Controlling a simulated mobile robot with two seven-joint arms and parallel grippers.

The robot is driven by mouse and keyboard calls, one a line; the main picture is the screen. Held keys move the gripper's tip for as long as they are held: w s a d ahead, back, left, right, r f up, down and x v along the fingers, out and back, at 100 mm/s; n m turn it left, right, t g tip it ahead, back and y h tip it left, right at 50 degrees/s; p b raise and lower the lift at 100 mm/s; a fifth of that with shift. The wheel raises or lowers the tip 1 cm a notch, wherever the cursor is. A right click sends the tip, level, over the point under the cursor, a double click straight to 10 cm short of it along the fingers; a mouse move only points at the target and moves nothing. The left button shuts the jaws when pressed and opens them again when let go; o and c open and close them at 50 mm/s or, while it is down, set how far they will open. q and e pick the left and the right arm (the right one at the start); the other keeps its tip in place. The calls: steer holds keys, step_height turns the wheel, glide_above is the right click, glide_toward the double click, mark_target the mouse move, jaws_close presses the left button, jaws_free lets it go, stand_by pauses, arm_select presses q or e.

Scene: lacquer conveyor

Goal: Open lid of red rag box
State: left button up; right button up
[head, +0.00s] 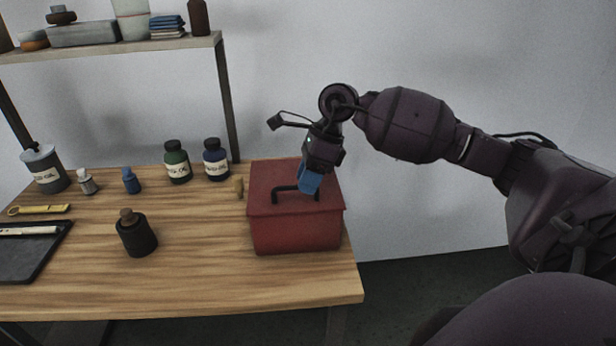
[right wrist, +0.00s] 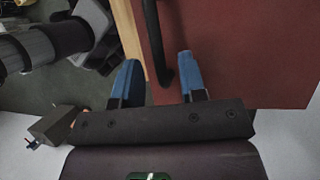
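The red rag box (head: 298,235) stands at the right end of the wooden table. Its lid (head: 268,177) is shut and carries a black bar handle (head: 276,194). My right gripper (head: 310,182) points down over the right part of the lid, its blue fingers close to the handle. In the right wrist view, the gripper's two fingers (right wrist: 158,68) are spread apart. The handle (right wrist: 155,35) appears between them there, with the red lid (right wrist: 235,45) to the right. I cannot tell whether a finger touches the handle. My left gripper is not in the head view.
The wooden table (head: 200,270) holds a dark bottle (head: 137,238), a green bottle (head: 177,165), a blue bottle (head: 215,162) and a small cork-coloured piece (head: 238,187) beside the box. A black tray (head: 30,262) lies at left. A shelf (head: 120,48) stands behind.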

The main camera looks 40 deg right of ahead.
jaws_close()
steer(key=shift+r, duration=0.1)
stand_by(0.4)
